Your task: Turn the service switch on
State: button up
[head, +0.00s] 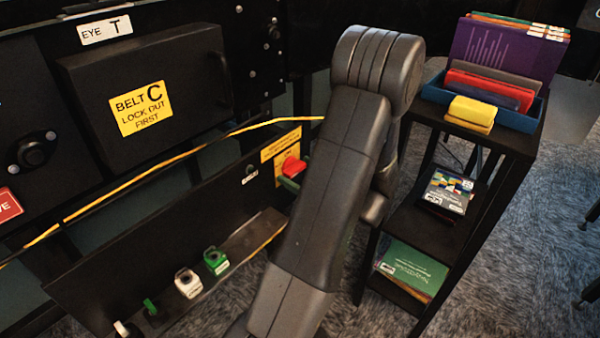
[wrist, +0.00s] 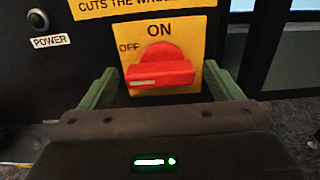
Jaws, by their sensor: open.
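The service switch is a red rotary knob (wrist: 160,70) on a yellow plate (wrist: 184,28) marked ON at the top and OFF at the left. Its grip bar lies about level, with the white mark at its left end, on the OFF side. My gripper (wrist: 164,78) is open, with one green finger on each side of the knob. I cannot tell whether either finger touches it. In the head view the red knob (head: 291,165) shows partly behind my arm, and one green finger of my gripper (head: 288,184) shows just below it.
A dark POWER lamp (wrist: 38,20) sits left of the switch. A yellow cable (head: 150,175) runs across the machine front. Green and white tagged items (head: 188,283) sit on a low ledge at left. A black shelf (head: 485,135) with folders stands at right.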

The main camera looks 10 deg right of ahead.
jog(key=c, duration=1)
jog(key=shift+r+m+p, duration=0.15)
jog(key=shift+m+p, duration=0.15)
jog(key=shift+p, duration=0.25)
jog(key=m+p, duration=0.1)
jog(key=p, duration=0.1)
jog(key=m+p, duration=0.1)
jog(key=p, duration=0.1)
jog(key=shift+r+m, duration=0.2)
jog(key=shift+m, duration=0.1)
jog(key=m+p, duration=0.5)
jog(key=p, duration=0.1)
jog(key=shift+p, duration=0.3)
jog(key=m+p, duration=0.4)
jog(key=m, duration=0.1)
jog(key=shift+d+m, duration=0.1)
jog(key=shift+m, duration=0.3)
jog(key=shift+w+f+m+p, duration=0.1)
jog(key=shift+f+m+p, duration=0.1)
jog(key=shift+m+p, duration=1.4)
jog(key=shift+m, duration=0.5)
